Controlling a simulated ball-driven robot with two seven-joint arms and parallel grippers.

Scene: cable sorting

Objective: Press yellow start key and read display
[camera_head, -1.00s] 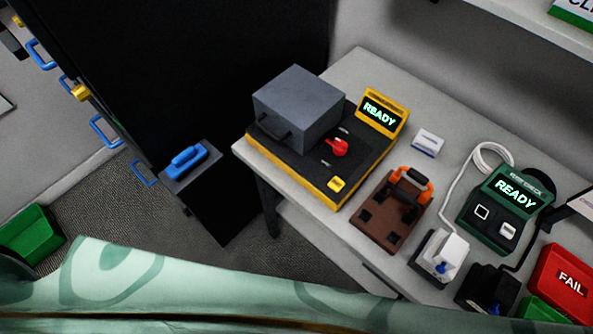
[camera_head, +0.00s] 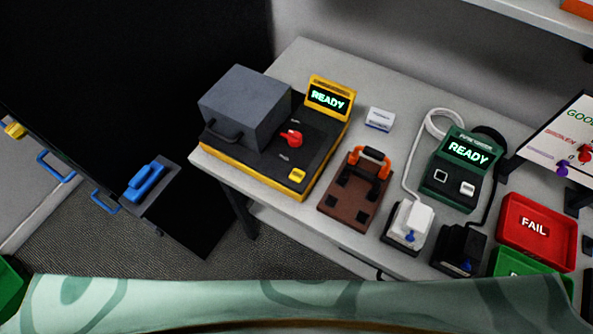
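The yellow and black tester (camera_head: 304,190) stands at the left end of the light grey table. Its yellow key (camera_head: 297,175) is at the front right corner of the black top. Its display (camera_head: 328,98) stands at the back and reads READY in green letters. A red knob (camera_head: 291,138) sits between the key and the display. A grey box-shaped cover with a handle (camera_head: 245,108) takes up the left part of the top. Neither of my grippers is in view.
A brown block with an orange and black clamp (camera_head: 350,213), a green tester reading READY (camera_head: 461,172), white (camera_head: 410,224) and black (camera_head: 460,248) plug units, and a red FAIL tray (camera_head: 535,228) stand to the right. A dark cabinet (camera_head: 130,80) is at left.

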